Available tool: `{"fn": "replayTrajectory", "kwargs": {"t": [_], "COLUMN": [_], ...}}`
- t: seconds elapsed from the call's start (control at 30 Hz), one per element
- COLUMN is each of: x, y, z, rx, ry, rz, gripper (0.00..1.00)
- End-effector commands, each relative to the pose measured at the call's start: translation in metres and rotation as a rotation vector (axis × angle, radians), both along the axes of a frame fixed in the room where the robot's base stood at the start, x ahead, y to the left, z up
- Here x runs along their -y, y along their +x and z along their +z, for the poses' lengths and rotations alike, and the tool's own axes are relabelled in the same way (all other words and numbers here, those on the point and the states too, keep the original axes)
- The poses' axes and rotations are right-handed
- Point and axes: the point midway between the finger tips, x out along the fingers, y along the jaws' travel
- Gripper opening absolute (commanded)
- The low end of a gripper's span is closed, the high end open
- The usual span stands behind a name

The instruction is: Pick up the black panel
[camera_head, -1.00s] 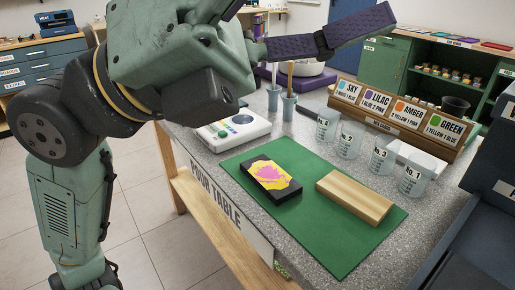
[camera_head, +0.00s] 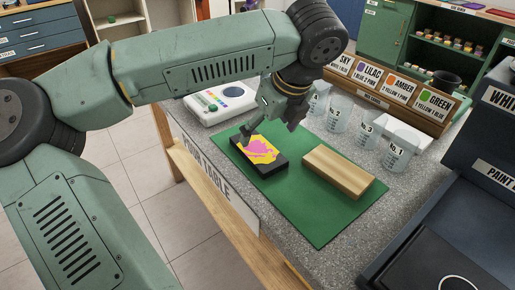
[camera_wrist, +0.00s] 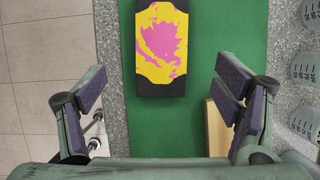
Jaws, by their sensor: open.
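The black panel (camera_head: 281,162) lies flat on a green mat (camera_head: 320,233), its top painted yellow with a pink patch. In the wrist view the panel (camera_wrist: 142,88) is at top centre, beyond and between my spread fingers. My gripper (camera_head: 268,137) is open and empty, pointing down above the panel's far end; the arm hides part of it in the head view. My gripper also shows in the wrist view (camera_wrist: 158,87), with a finger on each side and apart from the panel.
A wooden block (camera_head: 338,172) lies on the mat right of the panel. Clear cups (camera_head: 340,113) stand behind it, before a labelled colour rack (camera_head: 387,90). A white scale (camera_head: 219,102) stands at the back left. Dark trays (camera_head: 440,245) are at the right.

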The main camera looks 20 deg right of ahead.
Motion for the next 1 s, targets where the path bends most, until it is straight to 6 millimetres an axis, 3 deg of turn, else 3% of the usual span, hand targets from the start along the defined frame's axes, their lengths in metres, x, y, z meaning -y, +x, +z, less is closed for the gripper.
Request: {"fn": "replayTrajectory", "kwargs": {"t": [0.6, 0.93, 1.0], "x": [-0.010, -0.011, -0.011], "y": [0.031, 0.034, 0.034], "z": [-0.065, -0.074, -0.074], "rx": [-0.006, -0.003, -0.003], "ry": [-0.004, -0.004, -0.004], "rz": [-0.005, -0.007, -0.007], "gripper": [0.83, 0.83, 0.79]}}
